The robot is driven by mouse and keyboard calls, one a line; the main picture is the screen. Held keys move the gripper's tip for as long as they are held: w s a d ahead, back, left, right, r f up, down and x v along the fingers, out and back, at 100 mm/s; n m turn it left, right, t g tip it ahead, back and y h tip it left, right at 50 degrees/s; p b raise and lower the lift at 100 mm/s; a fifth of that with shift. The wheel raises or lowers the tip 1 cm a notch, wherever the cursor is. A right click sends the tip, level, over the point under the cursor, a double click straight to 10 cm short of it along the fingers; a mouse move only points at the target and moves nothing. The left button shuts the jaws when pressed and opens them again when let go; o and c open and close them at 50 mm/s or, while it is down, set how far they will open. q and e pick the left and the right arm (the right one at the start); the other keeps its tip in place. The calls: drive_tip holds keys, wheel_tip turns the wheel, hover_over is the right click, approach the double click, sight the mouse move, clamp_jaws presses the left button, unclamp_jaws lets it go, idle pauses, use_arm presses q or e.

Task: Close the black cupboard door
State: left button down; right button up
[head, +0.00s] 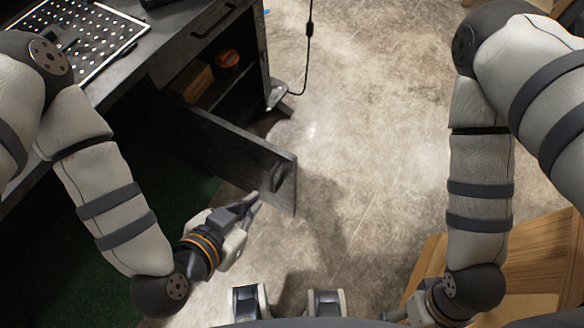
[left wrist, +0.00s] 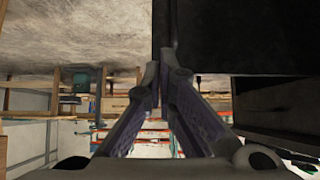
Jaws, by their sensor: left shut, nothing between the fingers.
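The black cupboard door (head: 238,158) stands wide open in the head view, swung out from the desk's cupboard, with a dark handle (head: 279,176) near its free edge. My left gripper (head: 254,199) is shut and empty, close to the lower part of the door near the free edge. I cannot tell whether it touches the door. In the left wrist view the closed fingers (left wrist: 157,82) point at the dark door edge (left wrist: 164,30). My right gripper (head: 410,312) is at the bottom right, partly cut off, and its fingers are unclear.
The open cupboard holds a brown box (head: 195,82) and an orange round container (head: 228,60). A perforated panel (head: 85,40) lies on the black desk (head: 150,45). A black cable (head: 309,50) hangs behind. A wooden piece (head: 540,262) stands at right. Floor between is clear.

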use_arm(q)
drive_tip(key=b, duration=0.2)
approach(287, 168)
wheel_tip(287, 168, down, 3)
drive_tip(key=s, duration=0.1)
drive_tip(key=w, duration=0.1)
drive_tip(key=w+d, duration=0.2)
drive_tip(key=w, duration=0.1)
drive_tip(key=shift+f, duration=0.1)
use_arm(e)
drive_tip(key=shift+s+a+f+g, duration=0.1)
drive_tip(key=shift+s+f+g, duration=0.3)
drive_tip(key=shift+s+f, duration=0.5)
drive_tip(key=shift+w, duration=0.15)
